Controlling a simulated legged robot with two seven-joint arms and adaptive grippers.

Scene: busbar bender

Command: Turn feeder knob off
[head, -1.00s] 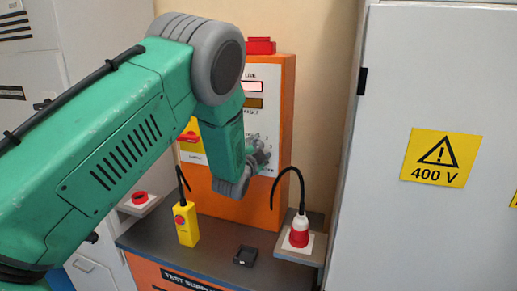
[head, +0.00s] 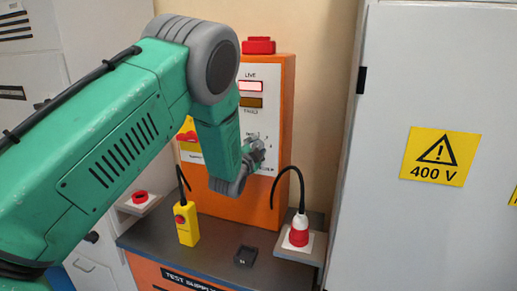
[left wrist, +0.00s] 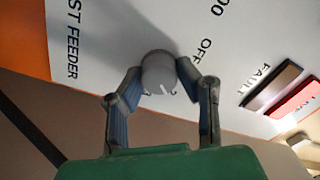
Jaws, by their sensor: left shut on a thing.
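The feeder knob (left wrist: 158,72) is a round grey knob with a white pointer line on the white panel face (left wrist: 120,30). My left gripper (left wrist: 160,78) has a finger on each side of the knob and is shut on it. In the left wrist view the pointer line slants toward the lower right, and the OFF label (left wrist: 204,50) is to the right of the knob. In the head view my left gripper (head: 254,153) is at the front of the orange test supply cabinet (head: 285,120) and hides most of the knob. My right gripper is not in view.
The LIVE lamp (head: 250,86) looks lit above the dark FAULT lamp (head: 250,102). A grey 400 V cabinet (head: 440,80) is at the right.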

